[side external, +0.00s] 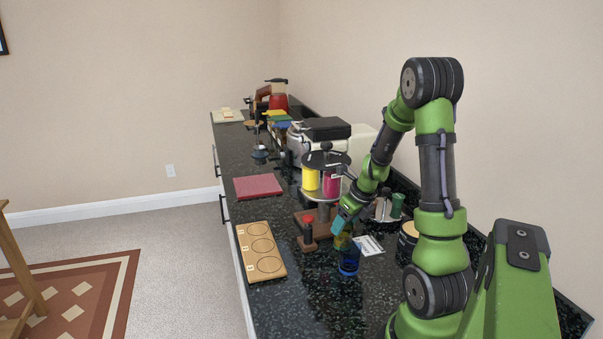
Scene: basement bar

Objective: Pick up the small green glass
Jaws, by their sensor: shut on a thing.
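The small green glass (343,241) shows as an olive-green shape just under my gripper (341,230). My gripper points down and is shut on the glass. The fingers cover part of the glass, and the view is too small to tell whether its base touches the counter. A dark blue glass (348,263) stands just in front of and below it in the picture, overlapping its lower edge.
A wooden board with three rings (262,252) lies at the counter's left edge. A white card (369,246) and a tray with a green cylinder (397,205) lie right.

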